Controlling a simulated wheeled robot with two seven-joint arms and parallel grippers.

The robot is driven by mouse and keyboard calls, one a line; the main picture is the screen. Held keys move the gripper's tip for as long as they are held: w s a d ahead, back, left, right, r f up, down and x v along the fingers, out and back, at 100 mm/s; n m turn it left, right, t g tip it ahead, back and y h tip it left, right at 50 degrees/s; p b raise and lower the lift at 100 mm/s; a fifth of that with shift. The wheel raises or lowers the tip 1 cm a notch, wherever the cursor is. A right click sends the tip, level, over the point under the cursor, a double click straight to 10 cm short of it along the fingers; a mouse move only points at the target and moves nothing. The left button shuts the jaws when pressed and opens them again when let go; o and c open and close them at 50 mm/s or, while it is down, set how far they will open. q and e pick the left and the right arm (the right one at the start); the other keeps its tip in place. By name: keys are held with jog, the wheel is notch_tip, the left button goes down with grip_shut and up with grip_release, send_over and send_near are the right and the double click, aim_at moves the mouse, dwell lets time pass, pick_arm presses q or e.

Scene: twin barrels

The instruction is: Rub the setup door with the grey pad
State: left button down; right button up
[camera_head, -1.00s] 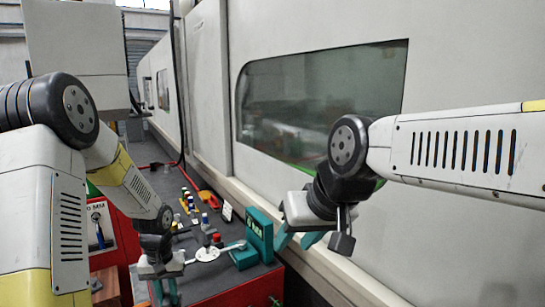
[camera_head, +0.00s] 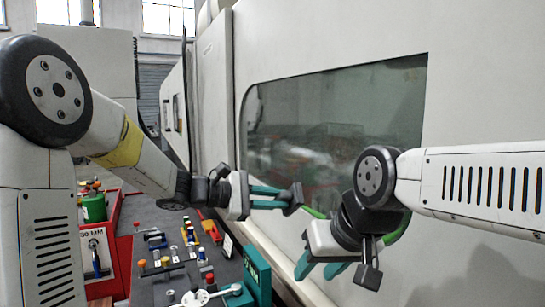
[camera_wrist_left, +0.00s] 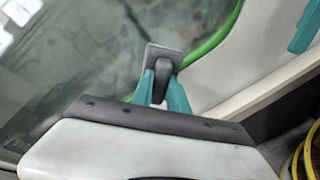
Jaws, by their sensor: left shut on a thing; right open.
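The setup door is the large pale machine panel (camera_head: 480,95) with a dark window (camera_head: 335,135), its lower edge marked green. My left gripper (camera_head: 278,198) reaches across from the left, in front of the window's lower left part. Its teal fingers are shut on the grey pad, a small grey plate with a dark grip, clear in the left wrist view (camera_wrist_left: 178,52). There the pad overlaps the window near the green edge; I cannot tell whether it touches the door. My right gripper (camera_head: 322,268) is open and empty, low in front of the door.
A grey-topped red cart (camera_head: 150,285) with several small tools and coloured knobs stands below my left arm. A teal block (camera_head: 257,275) stands at its right edge. A pale ledge (camera_head: 275,265) runs along the door's base. A yellow hose (camera_wrist_left: 309,150) shows in the wrist view.

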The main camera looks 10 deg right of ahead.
pick_arm(q)
notch_tip(320, 180, up, 12)
jog(key=d+f+n+t+h, duration=0.1)
jog(key=t+h, duration=0.1)
jog(key=t, duration=0.1)
jog(key=x, duration=0.6)
jog(key=shift+w, duration=0.4)
jog(key=shift+x, duration=0.95)
jog(key=shift+r, duration=0.1)
jog(key=shift+s+d, duration=0.3)
jog(key=shift+s, duration=0.6)
jog(key=shift+s+d, duration=0.25)
jog(key=shift+s, duration=0.6)
jog(key=shift+s+d, duration=0.7)
jog(key=shift+s, duration=1)
jog(key=shift+s+d, duration=0.7)
jog(key=shift+s, duration=1.05)
jog(key=shift+s+d, duration=0.65)
jog(key=shift+s, duration=1.05)
jog(key=shift+r, duration=0.8)
jog(key=shift+w+a, duration=0.7)
jog(key=shift+w, duration=1.05)
jog(key=shift+w+a, duration=0.65)
jog(key=shift+w, duration=1.1)
jog(key=shift+w+a, duration=0.7)
jog(key=shift+w, duration=1.1)
